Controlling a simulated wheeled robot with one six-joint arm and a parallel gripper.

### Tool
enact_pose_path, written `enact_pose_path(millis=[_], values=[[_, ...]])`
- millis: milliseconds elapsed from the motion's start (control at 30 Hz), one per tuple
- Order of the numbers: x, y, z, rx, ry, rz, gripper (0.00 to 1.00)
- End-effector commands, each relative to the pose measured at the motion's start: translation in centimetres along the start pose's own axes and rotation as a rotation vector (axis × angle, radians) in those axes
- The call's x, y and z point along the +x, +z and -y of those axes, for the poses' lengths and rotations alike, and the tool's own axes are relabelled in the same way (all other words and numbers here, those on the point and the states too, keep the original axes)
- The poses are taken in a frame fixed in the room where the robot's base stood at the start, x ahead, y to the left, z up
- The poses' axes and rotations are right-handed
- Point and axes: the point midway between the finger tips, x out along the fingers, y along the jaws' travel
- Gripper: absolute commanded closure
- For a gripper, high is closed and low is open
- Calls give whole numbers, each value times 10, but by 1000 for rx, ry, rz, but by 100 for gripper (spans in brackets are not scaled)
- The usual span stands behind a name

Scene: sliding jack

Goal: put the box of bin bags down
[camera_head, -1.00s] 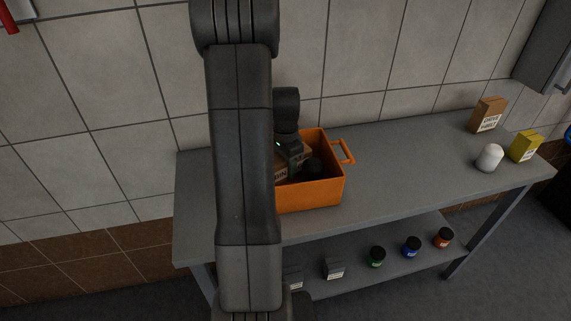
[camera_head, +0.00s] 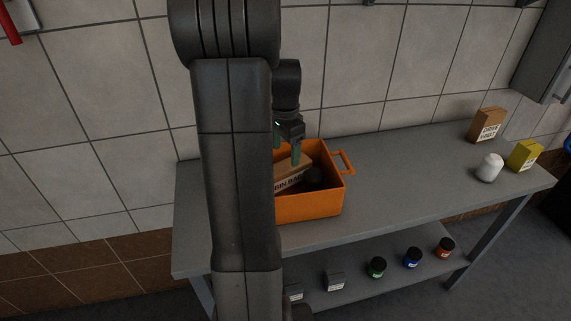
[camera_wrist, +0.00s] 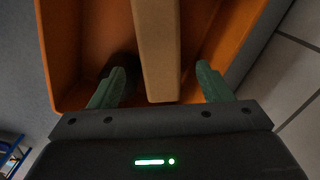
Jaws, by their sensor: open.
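The box of bin bags (camera_head: 291,177), brown with a white label, sits inside the orange crate (camera_head: 318,205), tilted. It also shows in the wrist view (camera_wrist: 157,50), between and beyond my fingertips. My gripper (camera_head: 286,158) is above the crate, open and empty, with its green fingers apart on either side of the box; in the wrist view (camera_wrist: 160,88) there is a gap on each side. My arm hides the left part of the crate in the head view.
A dark round item (camera_head: 315,176) is in the crate beside the box. A brown box (camera_head: 487,124), a yellow box (camera_head: 524,156) and a white container (camera_head: 489,167) stand at the bench's right end. Several jars are on the lower shelf. The bench (camera_head: 400,175) is clear in the middle.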

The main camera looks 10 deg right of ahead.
Motion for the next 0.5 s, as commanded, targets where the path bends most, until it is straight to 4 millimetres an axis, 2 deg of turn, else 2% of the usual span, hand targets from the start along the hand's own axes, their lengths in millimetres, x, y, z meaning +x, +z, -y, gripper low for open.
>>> enact_pose_path(millis=[100,200,500], values=[[-16,0,0,0,-1,-1,28],[-23,0,0,0,-1,0,28],[-25,0,0,0,1,1,28]])
